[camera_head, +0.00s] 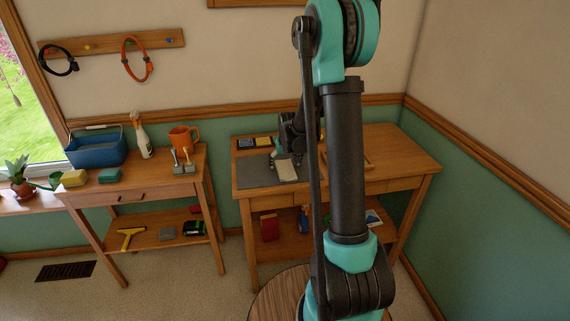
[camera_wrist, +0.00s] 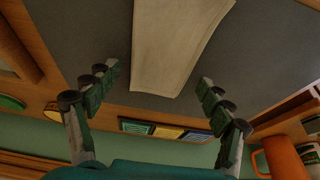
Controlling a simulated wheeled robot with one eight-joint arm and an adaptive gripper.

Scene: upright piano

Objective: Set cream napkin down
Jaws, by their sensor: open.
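The cream napkin (camera_head: 287,171) lies flat on a dark grey mat (camera_head: 251,177) on the right-hand wooden table. In the wrist view the napkin (camera_wrist: 178,45) is a pale folded strip on the mat (camera_wrist: 75,35), its near end close to the fingers. My gripper (camera_wrist: 158,79) is open, with its two fingers spread apart on either side of that end. No finger shows gripping the napkin. In the head view my gripper (camera_head: 283,156) is small and dark, just behind the napkin; my arm hides part of the table.
Small coloured items (camera_head: 254,142) sit at the table's back left. A wooden frame or tray (camera_head: 347,161) is partly behind my arm. The table's right side (camera_head: 400,155) is clear.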

